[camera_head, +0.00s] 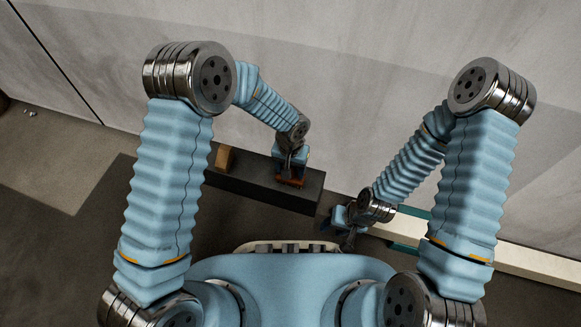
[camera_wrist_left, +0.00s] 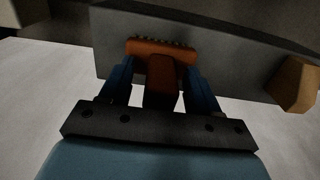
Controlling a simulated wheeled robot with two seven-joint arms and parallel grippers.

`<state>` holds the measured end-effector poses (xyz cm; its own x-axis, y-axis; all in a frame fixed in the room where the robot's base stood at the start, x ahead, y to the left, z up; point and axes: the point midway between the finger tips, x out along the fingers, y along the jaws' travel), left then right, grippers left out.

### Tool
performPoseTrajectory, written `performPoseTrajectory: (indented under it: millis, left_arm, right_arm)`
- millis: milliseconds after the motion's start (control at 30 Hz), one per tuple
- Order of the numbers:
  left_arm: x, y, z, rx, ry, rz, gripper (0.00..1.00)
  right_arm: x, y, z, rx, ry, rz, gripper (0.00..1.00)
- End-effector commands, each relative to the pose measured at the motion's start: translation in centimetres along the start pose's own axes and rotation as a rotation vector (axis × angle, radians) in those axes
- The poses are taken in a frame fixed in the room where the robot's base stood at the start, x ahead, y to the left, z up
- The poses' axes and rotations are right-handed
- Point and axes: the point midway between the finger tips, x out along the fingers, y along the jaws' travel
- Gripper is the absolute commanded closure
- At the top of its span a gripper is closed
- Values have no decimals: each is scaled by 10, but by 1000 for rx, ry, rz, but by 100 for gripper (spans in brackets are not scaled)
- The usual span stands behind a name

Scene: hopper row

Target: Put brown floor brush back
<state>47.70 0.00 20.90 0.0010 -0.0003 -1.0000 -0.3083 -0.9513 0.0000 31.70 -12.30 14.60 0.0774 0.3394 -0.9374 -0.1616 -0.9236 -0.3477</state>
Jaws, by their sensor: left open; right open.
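The brown floor brush (camera_head: 290,181) is orange-brown and sits on a long dark block (camera_head: 250,184) by the wall. In the left wrist view the brush (camera_wrist_left: 161,48) shows a wide ridged head and a narrower part towards me. My left gripper (camera_head: 290,160) is open at the brush. Its two blue fingers (camera_wrist_left: 160,75) stand on either side of the narrower part; whether they touch it I cannot tell. My right gripper (camera_head: 338,221) is open, low beside the right end of the dark block, with nothing seen in it.
A tan block-like piece (camera_head: 224,157) is on the dark block left of the brush; it also shows in the left wrist view (camera_wrist_left: 296,84). A long pale beam with a green part (camera_head: 408,228) lies along the wall at right. Floor at left is mostly clear.

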Motion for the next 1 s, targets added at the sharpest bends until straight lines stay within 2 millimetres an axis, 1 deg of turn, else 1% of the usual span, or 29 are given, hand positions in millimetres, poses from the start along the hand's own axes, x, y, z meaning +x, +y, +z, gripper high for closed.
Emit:
performPoseTrajectory:
  millis: [100,167,400,500,600,700,800,867,933,967,1000]
  left_arm:
    - [-9,0,0,0,2,0,38]
    - [-18,0,-1,0,3,1,38]
    - [-74,0,-1,0,3,1,38]
    - [-95,0,0,0,2,1,38]
    - [-110,0,0,0,1,1,38]
    - [-119,0,0,1,1,1,38]
    - [-123,0,0,2,-1,1,38]
    - [-120,-1,2,-1,-4,7,38]
    - [-102,-7,12,-18,-17,48,38]
    - [-90,-11,20,-31,-24,78,38]
    - [-69,-17,34,-57,-32,129,38]
  right_arm:
    - [-5,-2,0,0,-1,0,57]
    - [-7,-3,0,0,-1,0,57]
    - [-18,-7,1,-1,-5,0,57]
    - [-22,-8,1,-1,-6,-1,57]
    - [-24,-9,1,-1,-7,-1,57]
    - [-25,-10,1,-1,-7,-1,57]
    - [-25,-10,1,-1,-8,-1,57]
    - [-25,-10,1,-1,-8,-1,57]
    - [-25,-10,1,-1,-8,-1,57]
    - [-25,-10,1,-1,-8,-1,57]
    - [-25,-9,1,-1,-8,-1,57]
